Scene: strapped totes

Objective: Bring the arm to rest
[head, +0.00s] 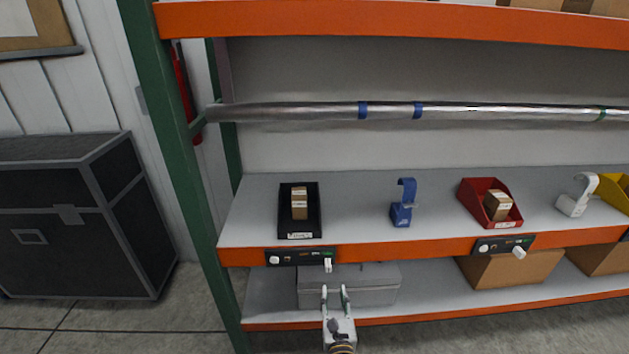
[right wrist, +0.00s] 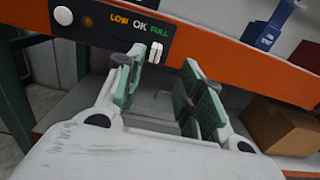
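My right gripper (head: 335,290) is at the bottom middle of the head view, in front of the shelf and just below a black panel (head: 297,257). In the right wrist view its green-padded fingers (right wrist: 163,62) stand apart, with nothing held between them. The panel also shows there (right wrist: 110,28), marked LOW, OK and FULL. Its white switch (right wrist: 154,38) shows just beyond the fingertips; I see no clear contact. My left gripper is not in view.
A black bin (head: 286,228), a blue stand (head: 402,213), a red bin (head: 474,207) and a white stand (head: 570,207) are on the shelf. A grey tote (head: 370,296) sits below. A black case (head: 60,250) stands left of the green post (head: 180,180).

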